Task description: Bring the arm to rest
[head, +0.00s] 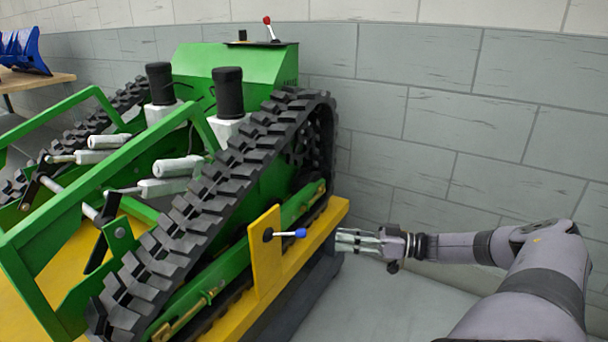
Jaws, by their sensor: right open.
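My right gripper (357,241) is at the lower middle right of the head view, with its arm coming in from the right. Its fingers point left and are open, with nothing seen between them. My left gripper is out of view.
A green tracked carrier (235,65) with black tracks (213,187) and a yellow base (338,210) fills the left. A red-tipped lever (268,22) stands on top. A grey block wall (440,115) is behind. The grey floor (365,305) right of the carrier is clear.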

